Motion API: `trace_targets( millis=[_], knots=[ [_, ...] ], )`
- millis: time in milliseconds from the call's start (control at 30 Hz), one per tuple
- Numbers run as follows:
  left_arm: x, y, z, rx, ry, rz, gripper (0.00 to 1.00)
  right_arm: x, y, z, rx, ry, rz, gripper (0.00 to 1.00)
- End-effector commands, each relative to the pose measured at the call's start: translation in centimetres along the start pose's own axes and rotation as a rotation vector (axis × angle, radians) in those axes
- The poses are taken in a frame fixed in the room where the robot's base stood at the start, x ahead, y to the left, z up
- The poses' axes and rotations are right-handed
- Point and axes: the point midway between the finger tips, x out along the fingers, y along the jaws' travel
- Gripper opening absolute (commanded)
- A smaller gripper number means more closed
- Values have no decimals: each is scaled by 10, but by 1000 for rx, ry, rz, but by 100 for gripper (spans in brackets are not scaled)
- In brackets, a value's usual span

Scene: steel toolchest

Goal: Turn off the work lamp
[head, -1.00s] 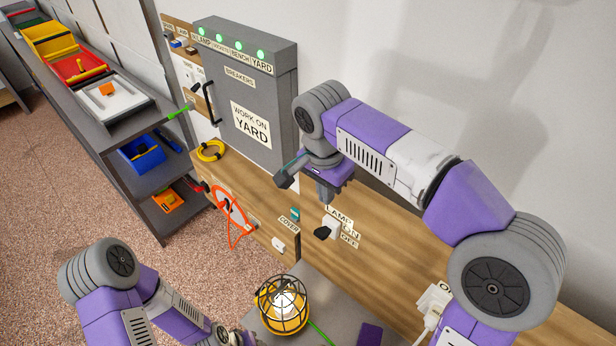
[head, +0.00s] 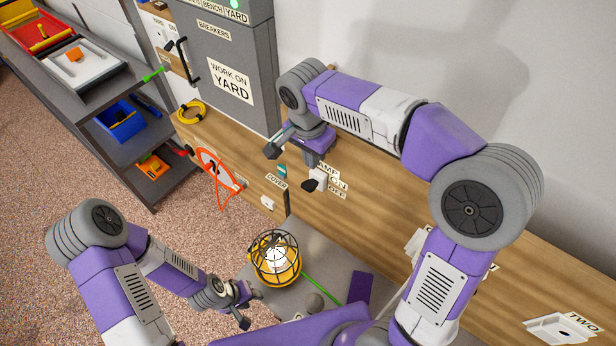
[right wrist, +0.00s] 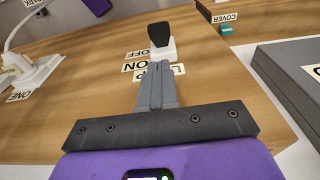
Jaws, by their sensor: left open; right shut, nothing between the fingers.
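The work lamp (head: 288,273), a yellow base with a black wire cage, stands on a grey surface with its bulb glowing. Its switch (head: 309,185) has a black lever on a white base, beside LAMP, ON and OFF labels on the wooden panel. The lever also shows in the right wrist view (right wrist: 159,34); I cannot tell its setting for sure. My right gripper (head: 313,172) is shut and empty, its fingertips just short of the switch; in the right wrist view the fingertips (right wrist: 163,66) overlap the LAMP label. My left gripper (head: 246,307) is open, left of the lamp.
A grey breaker cabinet (head: 228,75) stands behind, left of my right arm. A green cable (head: 320,287) runs from the lamp. Shelves (head: 125,160) stand at left.

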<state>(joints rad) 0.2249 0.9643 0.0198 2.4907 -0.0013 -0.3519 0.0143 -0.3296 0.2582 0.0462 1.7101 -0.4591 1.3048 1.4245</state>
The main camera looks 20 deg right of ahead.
Motion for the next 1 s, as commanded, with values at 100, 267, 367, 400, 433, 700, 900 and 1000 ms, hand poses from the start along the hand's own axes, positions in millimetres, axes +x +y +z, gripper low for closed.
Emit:
trace_targets(
  millis=[100,267,367,400,433,700,900,1000],
  knots=[
    [1,0,0,0,0,0,43,26,1,0,-1,-1,5,0],
    [0,0,0,0,0,0,43,48,1,12,-3,-1,2,0],
    [0,0,0,0,0,0,43,56,0,16,-3,1,1,0],
    [0,0,0,0,0,0,43,58,0,18,-3,1,0,0],
    [-1,0,0,0,0,0,43,59,0,19,-2,1,0,0],
    [-1,0,0,0,0,0,43,62,0,20,-1,1,-1,0],
    [0,0,0,0,0,0,43,62,0,20,0,4,-1,0],
    [4,-2,0,0,0,0,43,64,0,20,2,18,-1,0]
  ],
)
